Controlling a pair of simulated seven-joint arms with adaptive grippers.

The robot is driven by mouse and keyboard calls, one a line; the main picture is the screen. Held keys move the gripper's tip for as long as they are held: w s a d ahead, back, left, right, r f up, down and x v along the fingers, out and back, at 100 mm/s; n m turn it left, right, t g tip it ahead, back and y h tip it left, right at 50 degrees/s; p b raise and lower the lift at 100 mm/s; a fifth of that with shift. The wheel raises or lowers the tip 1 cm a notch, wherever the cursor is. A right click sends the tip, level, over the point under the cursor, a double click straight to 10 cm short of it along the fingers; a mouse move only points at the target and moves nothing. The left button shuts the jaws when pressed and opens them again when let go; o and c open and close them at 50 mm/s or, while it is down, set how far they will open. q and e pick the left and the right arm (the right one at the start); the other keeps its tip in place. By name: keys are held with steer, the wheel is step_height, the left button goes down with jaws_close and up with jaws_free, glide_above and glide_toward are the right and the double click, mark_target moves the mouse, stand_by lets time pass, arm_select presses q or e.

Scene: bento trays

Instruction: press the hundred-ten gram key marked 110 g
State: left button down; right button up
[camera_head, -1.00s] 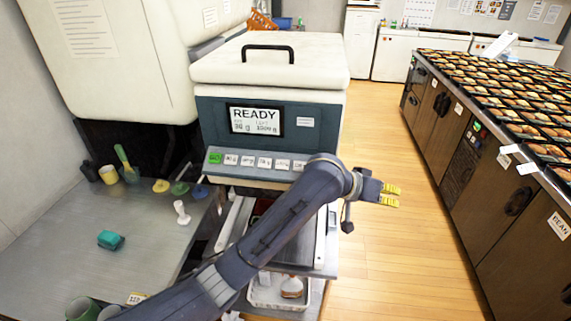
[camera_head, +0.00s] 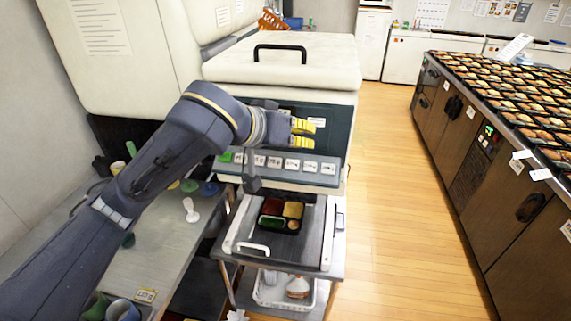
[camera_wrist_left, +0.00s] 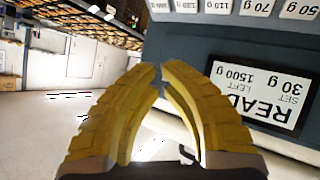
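The key panel (camera_head: 285,175) slopes along the front of the dispenser, with a green key at the left and a row of white keys. In the left wrist view the row is upside down; 50 g (camera_wrist_left: 300,8) and 70 g (camera_wrist_left: 255,8) read there. The key beside them (camera_wrist_left: 217,6) has a three-digit label, 110 or 120, not certain. My left gripper (camera_head: 304,134) is above the row, in front of the display. In the left wrist view its yellow tips (camera_wrist_left: 158,68) almost meet, with nothing held. My right gripper is out of view.
The display (camera_wrist_left: 258,95) shows READY, SET 30 g, LEFT 1500 g. A bento tray (camera_head: 281,230) sits below the panel. A bench (camera_head: 150,262) with small tools is at left. A counter of bentos (camera_head: 505,95) is at right, with bare floor (camera_head: 390,200) between.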

mark_target(296, 169)
arm_select(q)
steer(key=shift+w+a+r, duration=0.1)
steer(key=shift+w+a, duration=0.1)
steer(key=shift+a, duration=0.7)
steer(key=shift+w+d+f, duration=0.15)
steer(key=shift+w+f, duration=0.6)
steer(key=shift+f, duration=0.55)
steer(key=shift+w+d+f, duration=0.1)
steer(key=shift+w+f, duration=0.6)
steer(key=shift+f, duration=0.55)
steer(key=shift+w+d+f, duration=0.15)
steer(key=shift+w+f, duration=0.6)
steer(key=shift+f, duration=0.55)
steer(key=shift+f, duration=0.15)
steer(key=shift+w+f, duration=0.2)
steer(key=shift+f, duration=0.05)
steer(key=shift+w+f, duration=0.2)
steer(key=shift+f, duration=0.15)
steer(key=shift+r, duration=0.1)
steer(key=shift+s+r, duration=0.4)
steer(key=shift+r, duration=0.25)
steer(key=shift+r, duration=0.1)
